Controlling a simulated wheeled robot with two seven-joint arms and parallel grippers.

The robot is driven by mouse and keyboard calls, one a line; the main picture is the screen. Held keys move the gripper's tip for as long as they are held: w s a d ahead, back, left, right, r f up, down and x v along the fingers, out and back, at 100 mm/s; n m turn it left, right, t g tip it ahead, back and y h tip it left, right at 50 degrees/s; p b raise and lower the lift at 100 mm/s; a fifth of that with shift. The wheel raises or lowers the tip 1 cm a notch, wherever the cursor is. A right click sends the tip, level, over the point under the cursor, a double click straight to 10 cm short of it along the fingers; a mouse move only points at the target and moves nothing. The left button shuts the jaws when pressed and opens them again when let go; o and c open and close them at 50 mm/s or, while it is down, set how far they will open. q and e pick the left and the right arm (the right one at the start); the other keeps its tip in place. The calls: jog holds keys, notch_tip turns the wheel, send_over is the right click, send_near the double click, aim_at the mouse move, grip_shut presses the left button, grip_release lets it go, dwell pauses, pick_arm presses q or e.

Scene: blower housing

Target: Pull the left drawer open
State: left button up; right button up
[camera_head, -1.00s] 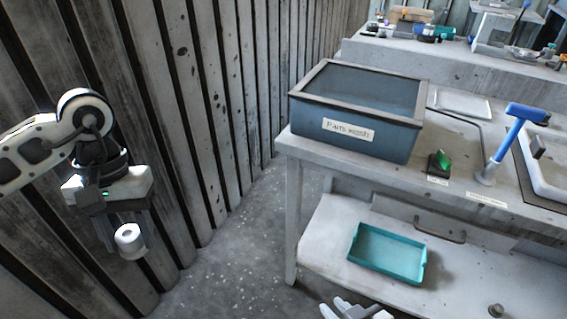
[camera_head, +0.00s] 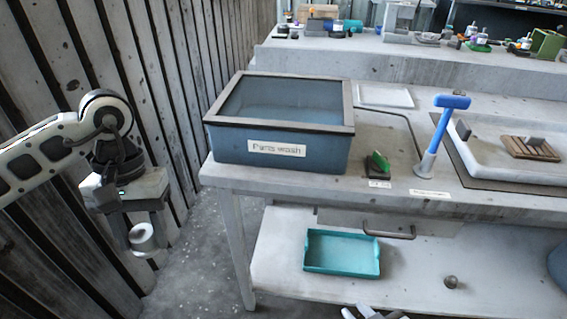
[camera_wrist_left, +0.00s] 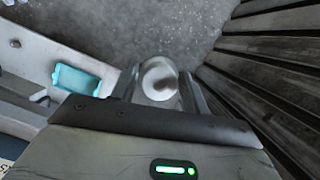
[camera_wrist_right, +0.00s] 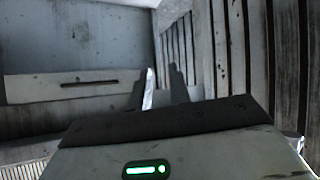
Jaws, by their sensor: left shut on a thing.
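The left drawer (camera_head: 340,219) is under the bench top, with a dark bar handle (camera_head: 390,233) on its front. It looks shut, its front lying back under the bench edge. My left gripper (camera_head: 142,238) hangs at the left, well away from the drawer, shut on a white round cylinder-like thing. That white thing (camera_wrist_left: 160,79) shows between the fingers in the left wrist view. My right gripper (camera_wrist_right: 161,70) shows in its wrist view with the fingers apart and nothing clearly held. Its place relative to the handle cannot be told.
A blue "Parts wash" bin (camera_head: 280,140) stands on the bench's left end. A teal tray (camera_head: 342,252) lies on the lower shelf below the drawer. A blue-handled tool (camera_head: 440,135) stands upright on the bench. A plank wall (camera_head: 180,90) runs along the left.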

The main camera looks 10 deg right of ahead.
jog(key=w+d+f+n+t+h+b, duration=0.1)
jog(key=w+d+f+n+t+b, duration=0.2)
jog(key=d+n, duration=0.4)
jog(key=n+t+b, duration=0.2)
jog(key=n+b, duration=0.3)
jog(key=n, duration=0.3)
send_near(391, 235)
jog(key=shift+m+y, duration=0.3)
jog(key=shift+y, duration=0.1)
jog(key=x, duration=0.3)
jog(key=b+x, duration=0.1)
jog(key=x, duration=0.6)
jog(key=shift+w+d+f+b, duration=0.1)
jog(key=shift+d+f+b, duration=0.15)
jog(key=shift+f+b, duration=0.1)
grip_shut()
